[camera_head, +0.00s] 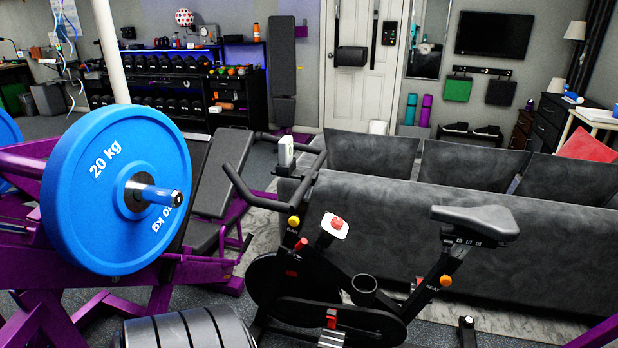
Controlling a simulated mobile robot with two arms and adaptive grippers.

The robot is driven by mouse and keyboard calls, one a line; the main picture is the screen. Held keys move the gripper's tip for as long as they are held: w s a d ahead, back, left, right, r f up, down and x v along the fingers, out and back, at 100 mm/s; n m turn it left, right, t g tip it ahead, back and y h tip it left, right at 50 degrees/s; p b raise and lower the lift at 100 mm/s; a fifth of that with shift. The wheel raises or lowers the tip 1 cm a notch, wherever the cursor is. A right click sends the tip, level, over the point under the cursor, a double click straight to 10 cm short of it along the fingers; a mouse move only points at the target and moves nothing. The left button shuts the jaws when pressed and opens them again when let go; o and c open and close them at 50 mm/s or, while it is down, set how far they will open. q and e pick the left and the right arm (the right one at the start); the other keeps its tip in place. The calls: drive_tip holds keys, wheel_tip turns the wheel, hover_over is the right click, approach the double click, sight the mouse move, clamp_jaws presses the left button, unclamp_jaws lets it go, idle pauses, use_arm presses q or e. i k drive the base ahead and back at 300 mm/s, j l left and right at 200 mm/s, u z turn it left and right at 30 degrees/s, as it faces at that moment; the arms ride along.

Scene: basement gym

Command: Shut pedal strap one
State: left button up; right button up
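A black exercise bike (345,285) stands at the lower middle of the head view, with its saddle (475,220) to the right and its handlebars (285,190) to the left. A pedal (332,335) with a light tread and a small red part shows low on the near side, cut by the bottom edge. A dark part (467,330), perhaps the other pedal or a foot of the bike, shows further right. The straps are too small to tell open from shut, or which is strap one. Neither of my grippers is in view.
A blue 20 kg plate (110,185) on a purple rack fills the left. A ribbed dark cylinder (190,328) lies at the bottom edge. A grey sofa (400,230) stands close behind the bike. A padded bench (222,170) is left of the handlebars.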

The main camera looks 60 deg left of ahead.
sight(331, 313)
drive_tip(key=u, duration=1.7)
drive_tip(key=i+u, duration=0.3)
drive_tip(key=i, duration=1.15)
